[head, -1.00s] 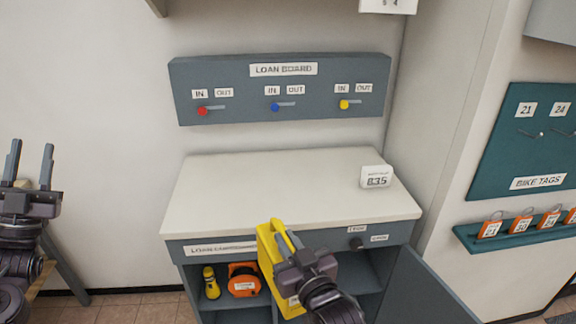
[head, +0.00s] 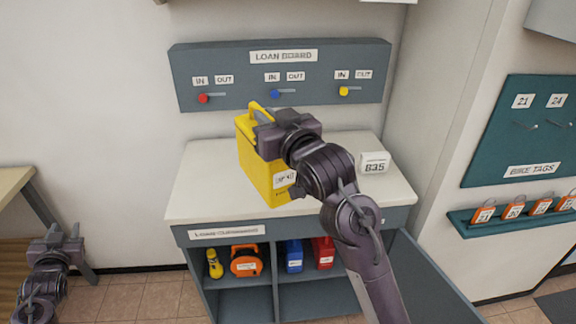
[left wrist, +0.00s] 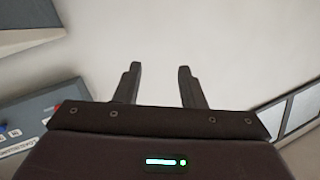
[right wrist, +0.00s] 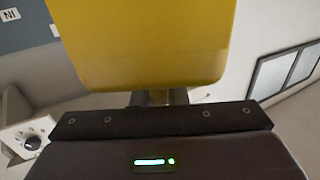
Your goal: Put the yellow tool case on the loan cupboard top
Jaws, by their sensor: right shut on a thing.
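The yellow tool case (head: 258,160) is upright over the loan cupboard top (head: 205,190), left of its middle. I cannot tell whether its base touches the white surface. My right gripper (head: 268,122) is shut on the case's handle at its upper part. In the right wrist view the case (right wrist: 145,45) fills the upper middle and hides most of the fingers. My left gripper (head: 60,232) is low at the left, away from the cupboard. Its fingers (left wrist: 160,85) stand apart and empty in the left wrist view.
The loan board (head: 310,90) is on the wall behind. Below, an open door (head: 430,285) shows shelves with a yellow torch (head: 214,264), orange reel (head: 246,262), blue item (head: 293,256) and red item (head: 323,252).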

